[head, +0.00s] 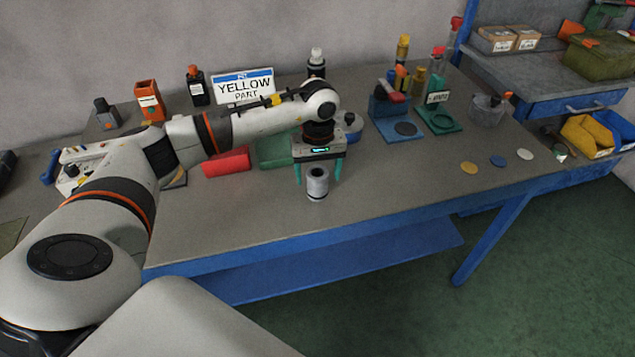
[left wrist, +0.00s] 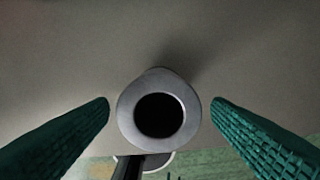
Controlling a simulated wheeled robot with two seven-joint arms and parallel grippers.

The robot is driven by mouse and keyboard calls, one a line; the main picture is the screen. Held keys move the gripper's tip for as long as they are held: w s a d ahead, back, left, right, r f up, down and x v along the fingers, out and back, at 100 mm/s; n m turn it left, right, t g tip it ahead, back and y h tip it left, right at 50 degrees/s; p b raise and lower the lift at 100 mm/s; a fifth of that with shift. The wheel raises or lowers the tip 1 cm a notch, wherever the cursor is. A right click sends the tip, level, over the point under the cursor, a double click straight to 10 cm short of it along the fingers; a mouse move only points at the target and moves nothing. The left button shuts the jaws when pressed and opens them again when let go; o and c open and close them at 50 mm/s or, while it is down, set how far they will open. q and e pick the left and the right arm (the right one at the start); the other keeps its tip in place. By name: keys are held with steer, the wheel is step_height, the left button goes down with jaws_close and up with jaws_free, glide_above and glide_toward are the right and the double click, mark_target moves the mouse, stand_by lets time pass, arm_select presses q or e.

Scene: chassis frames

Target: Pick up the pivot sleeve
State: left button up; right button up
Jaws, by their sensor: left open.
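The pivot sleeve (head: 317,185) is a short grey metal cylinder with a dark bore, standing upright on the grey table (head: 240,220) near its front middle. In the left wrist view the sleeve (left wrist: 159,109) is seen from above, its round rim centred between my two green ribbed fingers. My left gripper (head: 319,172) points down over the sleeve and is open. A gap shows between each finger and the rim in the left wrist view, so I see no contact. My right gripper is not in view.
A red block (head: 226,162) and a green mat or tray (head: 275,152) lie behind and left of the sleeve. Bottles, a YELLOW PART sign (head: 243,87) and blue and green fixtures (head: 398,128) stand further back.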

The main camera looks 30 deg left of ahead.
mark_target(318, 184)
arm_select(q)
steer(key=shift+w+a+f+p, duration=0.15)
steer(key=shift+f+p, duration=0.5)
steer(key=shift+f, duration=1.65)
steer(key=c, duration=1.2)
